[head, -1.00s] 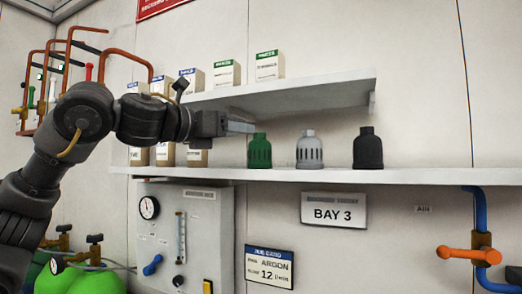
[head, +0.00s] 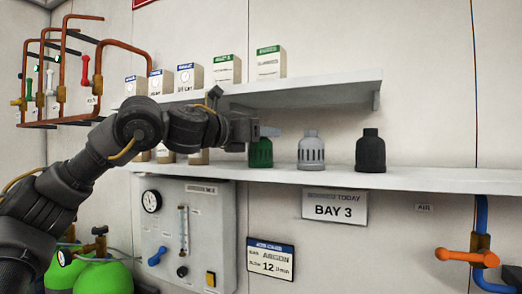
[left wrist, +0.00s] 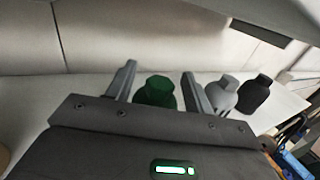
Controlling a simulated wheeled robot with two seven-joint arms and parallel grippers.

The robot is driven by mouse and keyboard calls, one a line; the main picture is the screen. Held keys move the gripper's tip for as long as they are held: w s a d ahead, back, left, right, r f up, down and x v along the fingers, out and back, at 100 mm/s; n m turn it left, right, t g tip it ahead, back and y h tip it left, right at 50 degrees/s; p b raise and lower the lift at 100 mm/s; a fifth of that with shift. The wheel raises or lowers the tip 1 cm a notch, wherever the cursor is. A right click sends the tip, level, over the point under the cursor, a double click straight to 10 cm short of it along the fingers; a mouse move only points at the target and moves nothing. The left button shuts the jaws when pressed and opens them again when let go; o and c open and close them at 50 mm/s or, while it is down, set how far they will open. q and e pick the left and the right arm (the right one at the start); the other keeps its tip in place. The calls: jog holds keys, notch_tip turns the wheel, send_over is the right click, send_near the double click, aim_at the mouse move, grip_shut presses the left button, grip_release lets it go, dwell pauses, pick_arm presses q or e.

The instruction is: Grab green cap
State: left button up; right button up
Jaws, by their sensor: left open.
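The green cap (head: 261,154) stands upright on the lower shelf (head: 400,180), left of a grey cap (head: 311,150) and a black cap (head: 370,151). My left gripper (head: 268,131) is at the green cap's upper part and hides some of it in the head view. In the left wrist view, the green cap (left wrist: 157,92) shows between the two open fingers of the left gripper (left wrist: 158,88), with a gap on each side. The grey cap (left wrist: 222,93) is just right of the right finger, and the black cap (left wrist: 256,92) is beyond it. My right gripper is not in view.
An upper shelf (head: 330,92) with several small boxes (head: 227,69) hangs above the caps. More boxes stand behind my left arm on the lower shelf. A gauge panel (head: 215,235) and a BAY 3 sign (head: 335,207) are below.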

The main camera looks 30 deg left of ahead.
pick_arm(q)
jog(key=shift+s+a, duration=0.1)
jog(key=c, duration=1.1)
jog(key=shift+r, duration=0.2)
